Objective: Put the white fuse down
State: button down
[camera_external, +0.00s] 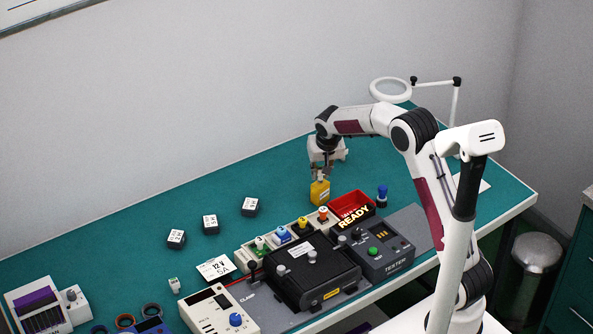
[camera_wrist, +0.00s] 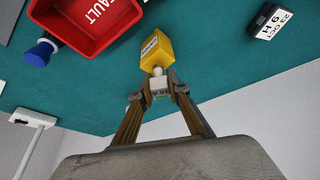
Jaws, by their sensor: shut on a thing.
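My gripper (camera_external: 320,173) is above the teal bench near its back edge, pointing down. I cannot tell whether fuse and bottle touch. In the external view the fuse is too small to make out.
The red fault bin (camera_external: 367,199) and a blue-knobbed thing (camera_external: 382,194) stand right of the gripper. The black clamp fixture (camera_external: 310,270), tester (camera_external: 388,258) and coloured fuses (camera_external: 282,235) are in front. Dark labelled blocks (camera_external: 250,206) lie left; bench between is clear.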

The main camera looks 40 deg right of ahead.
jog(key=shift+f, duration=0.25)
jog(key=shift+f, duration=0.1)
jog(key=c, duration=1.9)
grip_release()
jog(key=v, duration=1.2)
